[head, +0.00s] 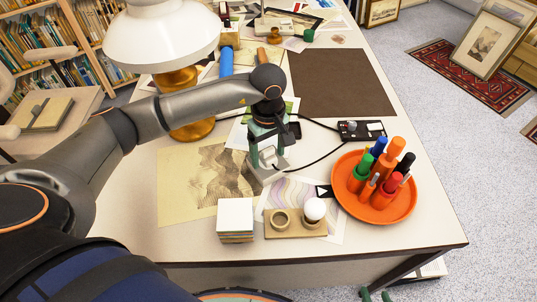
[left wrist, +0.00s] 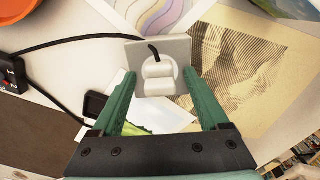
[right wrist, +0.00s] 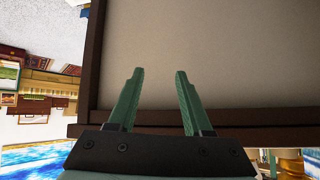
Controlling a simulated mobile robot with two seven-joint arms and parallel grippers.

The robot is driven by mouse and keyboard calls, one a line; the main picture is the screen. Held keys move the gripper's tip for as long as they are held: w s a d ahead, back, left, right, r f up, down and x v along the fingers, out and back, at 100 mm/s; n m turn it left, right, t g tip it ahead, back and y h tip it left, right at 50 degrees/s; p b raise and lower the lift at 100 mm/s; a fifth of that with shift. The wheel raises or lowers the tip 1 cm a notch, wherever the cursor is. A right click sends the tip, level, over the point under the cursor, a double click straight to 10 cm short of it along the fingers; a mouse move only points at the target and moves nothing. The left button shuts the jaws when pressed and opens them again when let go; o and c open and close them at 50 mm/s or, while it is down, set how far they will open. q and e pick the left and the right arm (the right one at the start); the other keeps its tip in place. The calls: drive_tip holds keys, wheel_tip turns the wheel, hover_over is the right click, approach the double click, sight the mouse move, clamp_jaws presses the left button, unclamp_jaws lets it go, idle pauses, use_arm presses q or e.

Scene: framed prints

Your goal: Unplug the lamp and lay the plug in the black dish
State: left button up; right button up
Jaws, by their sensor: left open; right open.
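The lamp (head: 160,35) has a white shade and a brass base, at the left of the table. A white plug (left wrist: 158,75) sits on a grey socket block (left wrist: 180,48); the block also shows in the head view (head: 270,175). A black cable comes out of the plug. My left gripper (head: 268,150) is above the block, open, with one finger either side of the plug and no clear contact. My right gripper (right wrist: 153,72) is open and empty at the table's front edge, low in the head view (head: 376,294).
A black box (head: 350,131) with cables lies right of the block. An orange tray (head: 345,203) of upright markers stands at the right. A paper stack (head: 235,218) and a wooden stand (head: 295,229) are in front. A brown mat (head: 340,80) lies bare behind.

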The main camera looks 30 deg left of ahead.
sight(268, 149)
use_arm(q)
drive_tip(key=shift+c, duration=0.3)
clamp_jaws()
drive_tip(key=shift+r, duration=0.1)
idle(0.5)
drive_tip(key=shift+r+p, duration=1.7)
drive_tip(key=shift+r, duration=1.25)
